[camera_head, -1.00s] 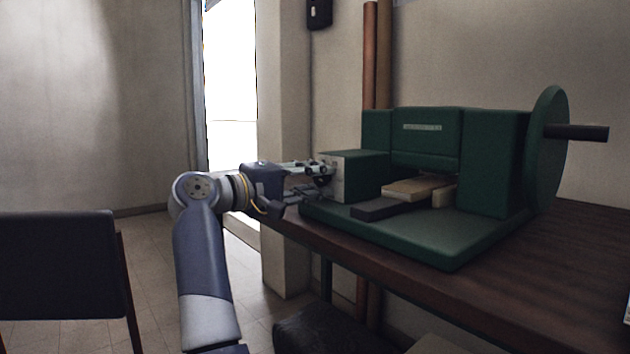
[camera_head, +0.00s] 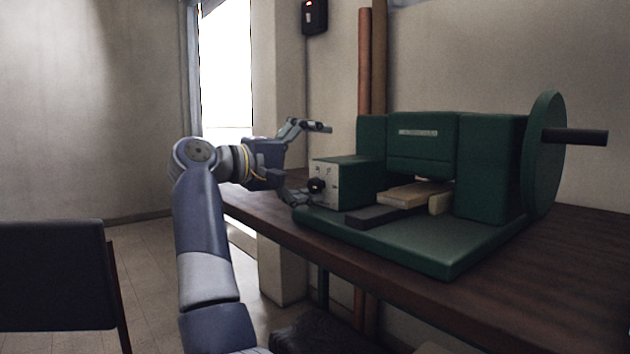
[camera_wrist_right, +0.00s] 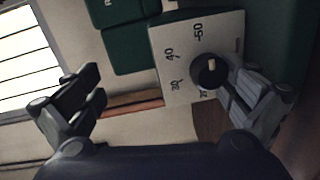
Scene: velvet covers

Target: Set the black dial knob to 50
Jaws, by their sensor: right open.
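The black dial knob (camera_head: 317,186) sits on the pale front panel (camera_head: 331,177) of the green machine. In the right wrist view the knob (camera_wrist_right: 210,71) carries a short light mark on its upper part, with printed numerals around it. In the right wrist view, one finger of the gripper (camera_wrist_right: 165,92) is close to the knob, the other well to the left. My left gripper is not in view.
The green machine (camera_head: 425,241) stands on a dark wooden table (camera_head: 570,270), with a large wheel (camera_head: 543,155) and dark handle at its right. Wooden blocks (camera_head: 415,194) lie at its middle. A dark chair (camera_head: 55,275) is at lower left.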

